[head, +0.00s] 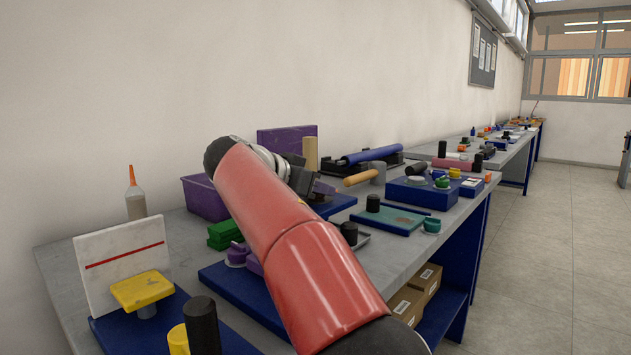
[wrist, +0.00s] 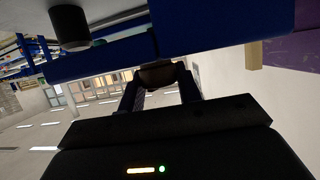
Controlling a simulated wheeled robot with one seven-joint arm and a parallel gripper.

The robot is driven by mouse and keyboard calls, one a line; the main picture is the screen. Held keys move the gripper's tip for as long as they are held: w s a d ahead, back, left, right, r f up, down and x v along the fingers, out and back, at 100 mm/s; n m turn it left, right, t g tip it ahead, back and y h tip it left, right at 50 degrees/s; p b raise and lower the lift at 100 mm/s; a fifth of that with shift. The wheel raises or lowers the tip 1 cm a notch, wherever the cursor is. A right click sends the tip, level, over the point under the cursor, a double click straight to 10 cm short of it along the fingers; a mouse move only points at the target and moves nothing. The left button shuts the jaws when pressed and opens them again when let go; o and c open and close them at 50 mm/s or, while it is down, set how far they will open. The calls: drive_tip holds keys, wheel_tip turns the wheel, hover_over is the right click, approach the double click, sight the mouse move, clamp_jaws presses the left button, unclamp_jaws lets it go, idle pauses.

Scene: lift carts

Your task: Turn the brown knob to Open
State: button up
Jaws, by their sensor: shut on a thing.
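The brown knob (wrist: 158,76) shows as a dark, rounded shape in the wrist view, up against a blue block. My gripper (wrist: 160,72) has a finger on each side of it and is shut on it. In the head view my gripper (head: 318,190) is small and dark at the far end of my red arm, over a blue base (head: 338,206) on the bench. The knob cannot be made out there. No Open mark is readable in either view, so the knob's setting cannot be told.
A purple bin (head: 205,196) is to the left.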

idle(0.5)
drive_tip(key=o, duration=1)
drive_tip(key=v, duration=0.7)
drive_tip(key=shift+s+a+r, duration=0.2)
drive_tip(key=shift+s+a, duration=0.05)
